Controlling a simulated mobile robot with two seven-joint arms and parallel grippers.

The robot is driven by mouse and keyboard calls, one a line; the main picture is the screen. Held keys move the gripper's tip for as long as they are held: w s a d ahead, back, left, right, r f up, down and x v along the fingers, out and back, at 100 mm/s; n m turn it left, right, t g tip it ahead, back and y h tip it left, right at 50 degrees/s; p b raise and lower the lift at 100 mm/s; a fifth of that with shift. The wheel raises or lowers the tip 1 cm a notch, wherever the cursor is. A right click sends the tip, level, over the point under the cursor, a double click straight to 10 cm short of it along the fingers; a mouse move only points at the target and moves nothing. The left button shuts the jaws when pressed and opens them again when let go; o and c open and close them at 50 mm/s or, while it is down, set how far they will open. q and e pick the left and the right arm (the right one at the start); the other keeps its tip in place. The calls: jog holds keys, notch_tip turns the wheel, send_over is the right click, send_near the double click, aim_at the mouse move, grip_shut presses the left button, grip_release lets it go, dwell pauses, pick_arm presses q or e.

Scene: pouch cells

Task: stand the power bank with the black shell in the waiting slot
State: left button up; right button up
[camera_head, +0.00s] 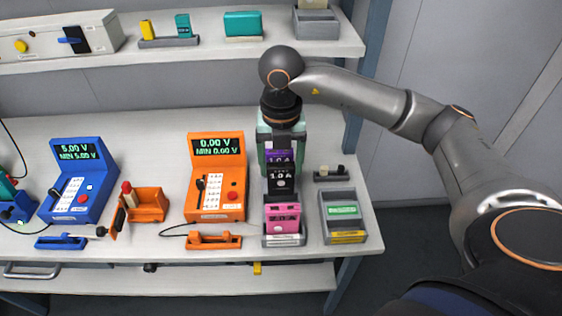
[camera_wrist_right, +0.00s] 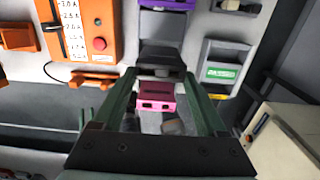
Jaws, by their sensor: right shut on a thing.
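The power bank with the black shell (camera_head: 281,184) is upright, its "10A" label facing the head camera. My right gripper (camera_head: 282,165) comes down from above and is shut on it; its green fingers also show in the wrist view (camera_wrist_right: 163,72), on both sides of the dark shell (camera_wrist_right: 163,57). A purple power bank (camera_head: 280,157) is just behind it and a pink one (camera_head: 283,218) in front, in a grey rack (camera_head: 284,241). I cannot tell whether the black one's bottom touches the rack. The waiting slot is not clearly visible. My left gripper is not in view.
A grey holder with a green label (camera_head: 342,231) stands right of the rack. An orange tester (camera_head: 216,177) stands to the left, with its orange probe rest (camera_head: 213,241) in front. A blue tester (camera_head: 79,180) is farther left. A shelf (camera_head: 200,52) runs behind.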

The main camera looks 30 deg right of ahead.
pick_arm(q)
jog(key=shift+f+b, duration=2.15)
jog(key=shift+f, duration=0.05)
pick_arm(e)
jog(key=shift+f, duration=2.7)
jog(key=o, duration=1.3)
jog(key=shift+r, duration=0.65)
notch_tip(320, 180, up, 11)
jog(key=shift+s+r+p, duration=0.1)
jog(key=shift+p, duration=0.95)
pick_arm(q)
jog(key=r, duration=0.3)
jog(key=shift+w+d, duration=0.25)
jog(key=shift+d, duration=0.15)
